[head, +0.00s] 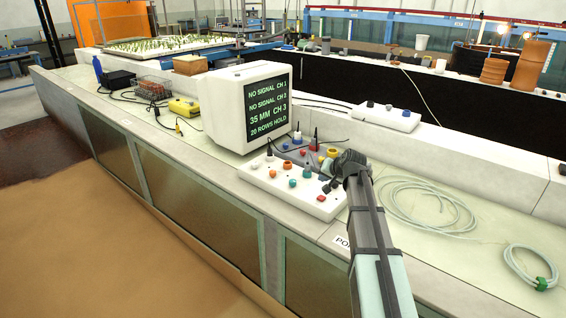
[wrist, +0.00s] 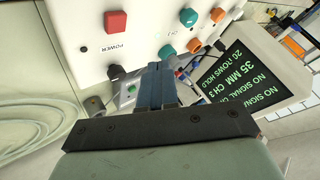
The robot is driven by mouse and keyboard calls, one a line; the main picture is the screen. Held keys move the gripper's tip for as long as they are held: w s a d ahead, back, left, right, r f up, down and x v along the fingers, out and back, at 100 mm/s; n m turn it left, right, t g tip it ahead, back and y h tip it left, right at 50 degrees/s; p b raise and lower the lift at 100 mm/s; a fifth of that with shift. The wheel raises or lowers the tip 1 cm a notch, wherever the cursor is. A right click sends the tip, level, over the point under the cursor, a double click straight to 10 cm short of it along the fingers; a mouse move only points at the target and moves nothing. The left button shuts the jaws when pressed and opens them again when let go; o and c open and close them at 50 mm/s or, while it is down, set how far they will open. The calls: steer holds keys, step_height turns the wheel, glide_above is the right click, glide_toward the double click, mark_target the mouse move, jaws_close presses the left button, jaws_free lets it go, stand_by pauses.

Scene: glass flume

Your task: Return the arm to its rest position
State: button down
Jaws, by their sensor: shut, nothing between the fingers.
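My gripper (head: 328,185) hangs over the right part of a white control panel (head: 262,178) in the head view. In the wrist view its two fingers (wrist: 158,68) are together with nothing between them. Their tips point toward the panel face (wrist: 142,42), and I cannot tell the exact gap. A square red button (wrist: 115,21) labelled POWER is to the left of the fingertips. Teal and orange knobs are to the right, one teal knob (wrist: 166,52) close to the tips. My arm reaches in from the lower right of the head view and hides part of the bench.
A monitor (head: 222,130) with green text stands behind and left of the panel. Coiled pale tubing (head: 425,208) lies on the bench to the right. A yellow box (head: 184,106) is farther left. A second white panel (head: 385,116) sits on the ledge behind. Open floor (head: 90,230) lies in front.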

steer(key=s+a+f+n+g+h, duration=0.1)
steer(key=s+a+f+n, duration=0.5)
steer(key=s+a+f, duration=0.35)
steer(key=s+f+g+h, duration=0.1)
steer(key=s+f+g, duration=0.2)
steer(key=s+f, duration=0.7)
steer(key=s+f+g, duration=0.3)
steer(key=s+f, duration=0.4)
steer(key=f, duration=0.5)
steer(key=s+d+f+g, duration=0.1)
steer(key=s+f, duration=0.5)
steer(key=s, duration=0.6)
steer(key=s+d+f+m+g, duration=0.1)
steer(key=s+f+g, duration=0.3)
steer(key=s, duration=0.8)
steer(key=s+d+f+g+h, duration=0.1)
steer(key=s+f+g, duration=0.2)
steer(key=s+f, duration=0.5)
steer(key=s, duration=0.4)
steer(key=shift+f+m, duration=0.25)
steer(key=shift+m, duration=0.05)
